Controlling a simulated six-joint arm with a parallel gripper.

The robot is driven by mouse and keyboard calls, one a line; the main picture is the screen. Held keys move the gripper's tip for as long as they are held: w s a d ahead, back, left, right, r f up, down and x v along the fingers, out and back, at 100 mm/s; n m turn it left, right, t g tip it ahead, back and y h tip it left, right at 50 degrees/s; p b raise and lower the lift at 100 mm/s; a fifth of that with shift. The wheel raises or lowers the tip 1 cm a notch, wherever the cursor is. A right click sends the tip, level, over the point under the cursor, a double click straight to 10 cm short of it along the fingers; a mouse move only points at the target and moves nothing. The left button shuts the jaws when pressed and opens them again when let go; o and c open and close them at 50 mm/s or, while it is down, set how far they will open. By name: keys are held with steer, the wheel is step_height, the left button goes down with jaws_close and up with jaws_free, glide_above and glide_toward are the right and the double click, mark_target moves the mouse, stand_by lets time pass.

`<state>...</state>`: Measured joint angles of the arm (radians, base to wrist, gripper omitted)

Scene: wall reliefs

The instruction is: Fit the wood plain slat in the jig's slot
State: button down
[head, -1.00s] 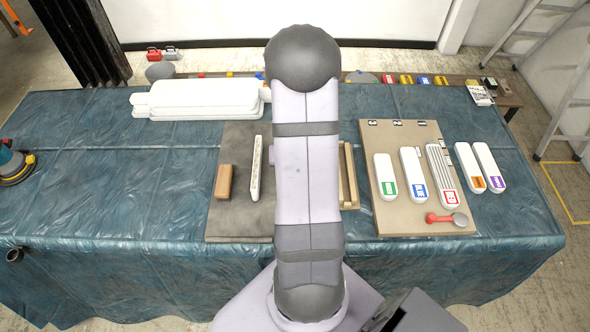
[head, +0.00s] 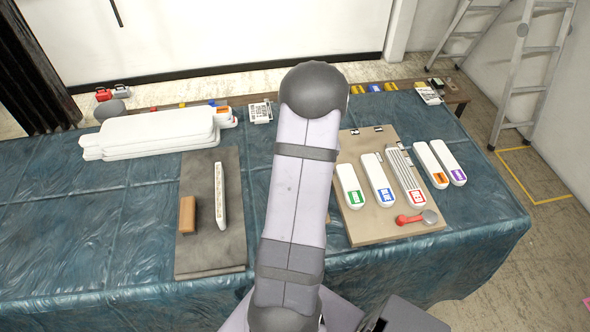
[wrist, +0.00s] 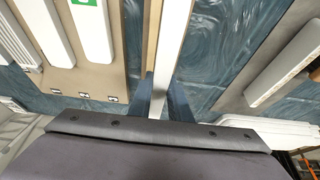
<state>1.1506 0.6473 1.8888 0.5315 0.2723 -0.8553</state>
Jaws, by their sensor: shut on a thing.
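My gripper (wrist: 162,92) shows in the wrist view, its two bluish fingers on either side of a long, pale, plain slat (wrist: 175,35), and is shut on it. The slat runs from the fingers to the top edge of the picture. Its colour looks washed out, so wood grain cannot be told. Just left of it runs a narrow tan wooden strip (wrist: 153,35), which looks like part of the jig. Whether slat and strip touch is unclear, and no slot shows. In the head view my arm hides the gripper, the held slat and most of the jig area.
A dark mat (head: 207,260) holds a brown block (head: 187,215) and a pale perforated bar (head: 220,195). Right of my arm, a tan board (head: 365,228) carries several labelled white pieces and a red-handled tool (head: 410,218). White stacked panels (head: 155,135) lie at the back left. Bare blue cloth (head: 90,220) lies at left.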

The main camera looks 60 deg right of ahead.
steer(key=shift+d+f, duration=0.1)
steer(key=shift+f+b, duration=2.15)
steer(key=shift+f, duration=0.55)
steer(key=shift+b, duration=0.7)
stand_by(0.5)
steer(key=shift+f+b, duration=1.05)
steer(key=shift+b, duration=0.15)
stand_by(0.5)
steer(key=c, duration=1.6)
jaws_free()
steer(key=shift+o, duration=0.2)
steer(key=shift+b+v, duration=0.4)
steer(key=shift+v, duration=3.3)
